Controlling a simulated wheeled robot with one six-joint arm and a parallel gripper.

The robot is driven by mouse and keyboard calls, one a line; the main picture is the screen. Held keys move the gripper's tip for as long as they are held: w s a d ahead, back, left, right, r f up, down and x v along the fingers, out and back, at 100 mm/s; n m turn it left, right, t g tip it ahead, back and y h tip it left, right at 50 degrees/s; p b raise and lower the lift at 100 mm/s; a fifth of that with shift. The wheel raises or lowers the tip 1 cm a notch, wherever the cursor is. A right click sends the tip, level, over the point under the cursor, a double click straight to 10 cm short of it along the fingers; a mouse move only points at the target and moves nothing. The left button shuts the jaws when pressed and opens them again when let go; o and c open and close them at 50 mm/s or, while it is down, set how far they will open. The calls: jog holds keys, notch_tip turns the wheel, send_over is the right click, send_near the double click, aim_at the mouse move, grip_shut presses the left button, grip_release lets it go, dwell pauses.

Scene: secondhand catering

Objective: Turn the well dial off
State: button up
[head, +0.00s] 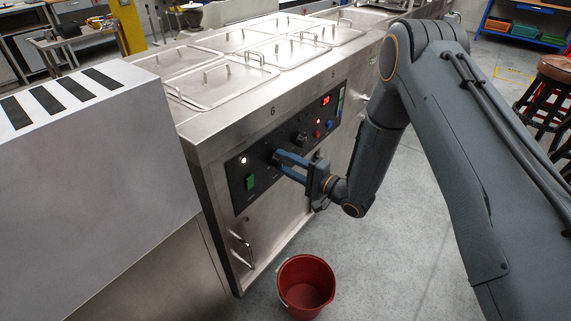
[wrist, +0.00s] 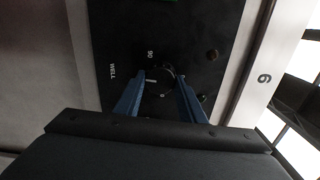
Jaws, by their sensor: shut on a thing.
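The well dial (wrist: 160,88) is a dark round knob on the black control panel (wrist: 120,30), with "WELL" and "90" printed beside it in the wrist view. A pale pointer mark shows on its left side. My gripper (wrist: 161,80) has its two blue fingers on either side of the dial and is shut on it. In the head view my gripper (head: 278,158) reaches the panel from the right. There the fingers hide most of the dial.
Lidded wells (head: 220,84) top the steel counter. A red bucket (head: 306,283) stands on the floor below. Open floor lies to the right.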

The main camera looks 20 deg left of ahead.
jog(key=n+b, duration=0.1)
jog(key=n, duration=0.4)
jog(key=shift+n, duration=0.3)
jog(key=n, duration=0.4)
jog(key=shift+s, duration=0.1)
jog(key=n+b, duration=0.1)
jog(key=n, duration=0.4)
jog(key=shift+r, duration=0.15)
jog(key=n+b, duration=0.1)
jog(key=n, duration=0.3)
jog(key=shift+s+a+n, duration=0.1)
jog(key=shift+s+n, duration=0.05)
jog(key=shift+n, duration=0.15)
jog(key=n, duration=0.4)
jog(key=shift+b, duration=0.4)
jog(key=n+b, duration=0.1)
jog(key=n, duration=0.4)
jog(key=shift+s, duration=0.15)
jog(key=n+b, duration=0.1)
jog(key=n, duration=0.3)
jog(key=shift+f, duration=0.2)
jog(key=shift+n+b, duration=0.7)
jog(key=shift+n, duration=1.5)
